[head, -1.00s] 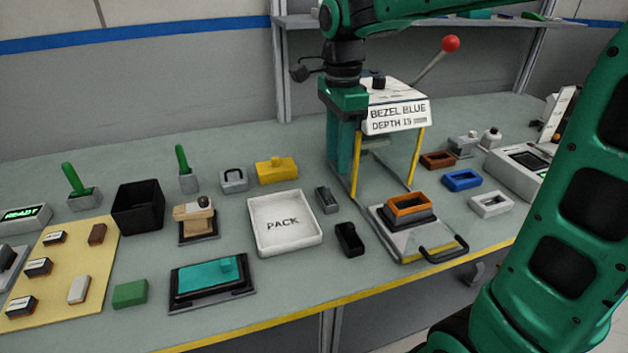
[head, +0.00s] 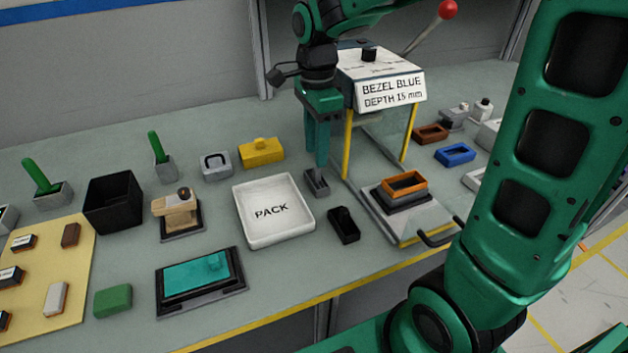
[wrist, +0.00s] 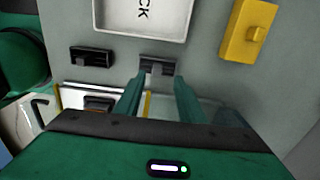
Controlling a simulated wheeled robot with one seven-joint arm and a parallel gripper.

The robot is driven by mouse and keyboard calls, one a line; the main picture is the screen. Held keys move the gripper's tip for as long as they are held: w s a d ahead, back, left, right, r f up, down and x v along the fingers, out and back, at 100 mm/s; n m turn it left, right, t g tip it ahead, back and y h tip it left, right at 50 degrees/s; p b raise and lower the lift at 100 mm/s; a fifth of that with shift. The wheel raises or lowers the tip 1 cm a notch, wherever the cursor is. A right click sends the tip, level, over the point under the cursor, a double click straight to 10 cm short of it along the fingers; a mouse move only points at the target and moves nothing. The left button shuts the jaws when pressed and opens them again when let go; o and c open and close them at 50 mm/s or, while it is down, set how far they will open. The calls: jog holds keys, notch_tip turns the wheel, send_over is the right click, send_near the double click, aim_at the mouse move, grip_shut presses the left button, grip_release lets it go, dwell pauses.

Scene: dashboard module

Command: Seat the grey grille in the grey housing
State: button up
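A small grey part with a dark recess, which I take for the grey grille (head: 318,186), lies on the bench right of the PACK tray. It also shows in the wrist view (wrist: 158,66). My gripper (head: 317,163) points down just above it, fingers apart. In the wrist view my gripper (wrist: 159,82) is open, with the part between and beyond its fingertips; I see no grip. A dark grey block, which may be the grey housing (head: 404,200), sits on the press's base plate under an orange frame. I cannot be sure which piece is the housing.
The white PACK tray (head: 273,240) is left of my gripper. A black part (head: 344,226) lies in front. The press (head: 385,80), with yellow posts and a sign, stands close on the right.

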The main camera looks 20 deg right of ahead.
aim_at(317, 177)
jog(key=f, duration=0.4)
jog(key=shift+s, duration=0.2)
jog(key=shift+c, duration=0.2)
grip_shut()
